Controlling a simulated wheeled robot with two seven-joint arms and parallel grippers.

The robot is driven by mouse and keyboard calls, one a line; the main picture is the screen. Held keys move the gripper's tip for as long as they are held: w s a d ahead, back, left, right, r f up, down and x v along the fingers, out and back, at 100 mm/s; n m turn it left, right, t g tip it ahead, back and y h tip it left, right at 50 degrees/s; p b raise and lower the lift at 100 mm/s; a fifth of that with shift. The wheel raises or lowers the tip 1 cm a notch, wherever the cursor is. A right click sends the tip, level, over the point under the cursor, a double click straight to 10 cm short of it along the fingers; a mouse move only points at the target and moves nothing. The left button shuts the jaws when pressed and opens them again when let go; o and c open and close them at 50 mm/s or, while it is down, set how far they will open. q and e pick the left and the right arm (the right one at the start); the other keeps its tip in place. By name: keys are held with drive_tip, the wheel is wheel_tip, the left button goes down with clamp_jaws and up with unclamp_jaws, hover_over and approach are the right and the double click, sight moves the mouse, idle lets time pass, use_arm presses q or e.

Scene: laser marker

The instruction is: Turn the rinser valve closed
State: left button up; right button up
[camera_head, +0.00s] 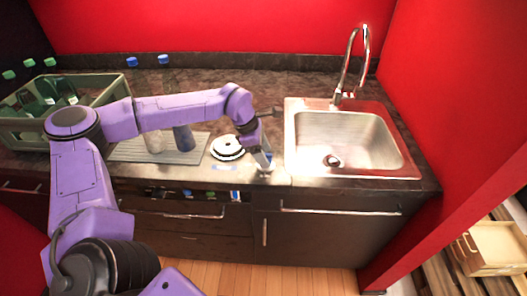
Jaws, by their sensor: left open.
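A round white disc-shaped fixture with a dark centre (228,146), which looks like the rinser, sits on the dark counter left of the sink. My left gripper (264,160) is open and points down at the counter's front part, just right of the white fixture. A small blue and white patch shows by its fingertips. The valve itself is too small or hidden by the gripper to make out, and I cannot tell whether the fingers touch it. My right gripper is out of view.
A steel sink (302,160) with a tall curved faucet (346,75) is on the right. A grey mat (125,154) holds two upright items on the left. A green crate (100,84) with bottles stands at the far left. Two blue-capped items are at the back. Cabinet handles protrude below.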

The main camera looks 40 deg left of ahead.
use_arm(q)
drive_tip(key=shift+w, duration=0.1)
drive_tip(key=c, duration=1)
drive_tip(key=n+t+y+b, duration=0.1)
drive_tip(key=n, duration=0.3)
drive_tip(key=shift+d+f+b, duration=0.1)
drive_tip(key=shift+b, duration=0.3)
drive_tip(key=n+y+b, duration=0.1)
drive_tip(key=n, duration=0.1)
drive_tip(key=n+t+y+b, duration=0.1)
drive_tip(key=n, duration=0.2)
drive_tip(key=shift+d, duration=0.15)
drive_tip(key=n+y+b, duration=0.2)
drive_tip(key=n+b, duration=0.1)
drive_tip(key=n, duration=0.2)
drive_tip(key=shift+d+n, duration=0.15)
drive_tip(key=shift+n, duration=0.15)
drive_tip(key=shift+n+y+b, duration=0.7)
drive_tip(key=shift+n+b, duration=0.1)
drive_tip(key=shift+n, duration=0.8)
drive_tip(key=shift+g, duration=0.3)
